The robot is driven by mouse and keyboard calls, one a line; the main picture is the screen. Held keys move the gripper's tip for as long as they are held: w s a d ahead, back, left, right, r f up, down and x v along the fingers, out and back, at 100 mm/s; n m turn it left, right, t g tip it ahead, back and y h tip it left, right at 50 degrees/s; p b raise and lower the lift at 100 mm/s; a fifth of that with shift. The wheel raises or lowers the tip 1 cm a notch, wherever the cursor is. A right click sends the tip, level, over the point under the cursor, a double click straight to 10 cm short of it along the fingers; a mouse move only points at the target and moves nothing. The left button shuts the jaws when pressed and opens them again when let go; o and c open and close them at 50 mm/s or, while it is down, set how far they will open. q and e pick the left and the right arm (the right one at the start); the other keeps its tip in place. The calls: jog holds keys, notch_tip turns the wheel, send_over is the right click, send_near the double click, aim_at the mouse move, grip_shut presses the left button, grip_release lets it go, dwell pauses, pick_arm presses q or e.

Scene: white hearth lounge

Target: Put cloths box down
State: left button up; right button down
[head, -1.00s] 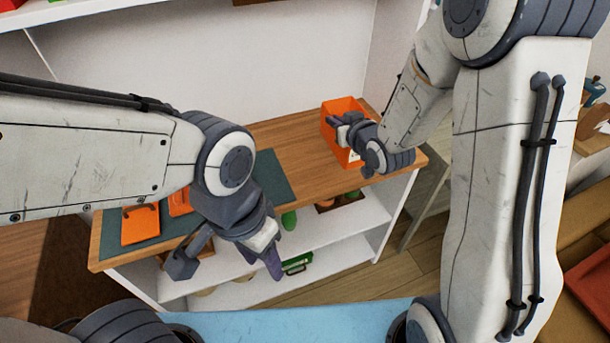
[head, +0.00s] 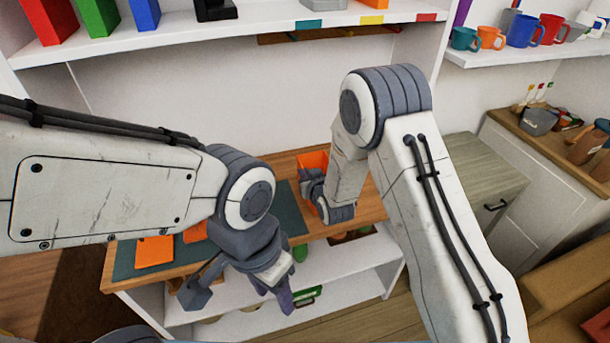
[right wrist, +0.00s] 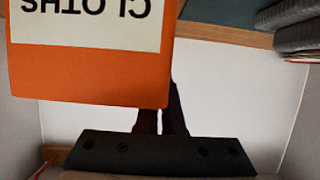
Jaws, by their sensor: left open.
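The orange cloths box (head: 313,160) is at the right part of the wooden tabletop, partly hidden by my right arm. In the right wrist view the box (right wrist: 85,75) fills the upper left, its white label upside down. My right gripper (head: 312,184) is at the box's near side. Its dark fingers (right wrist: 161,117) are close together, with their tips partly hidden by the box. I cannot tell whether the box's base touches the tabletop. My left gripper (head: 240,290) is open and empty, in front of the table's near edge.
The wooden tabletop (head: 365,206) carries a dark green mat (head: 290,213) with orange items (head: 155,252) at left. White shelves below hold green items. Above, a white shelf (head: 260,22) spans the back. A wooden-topped cabinet (head: 470,172) stands at right.

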jog(key=shift+f, duration=0.65)
jog(key=shift+f, duration=0.2)
jog(key=c, duration=1)
grip_release()
jog(key=shift+c, duration=0.2)
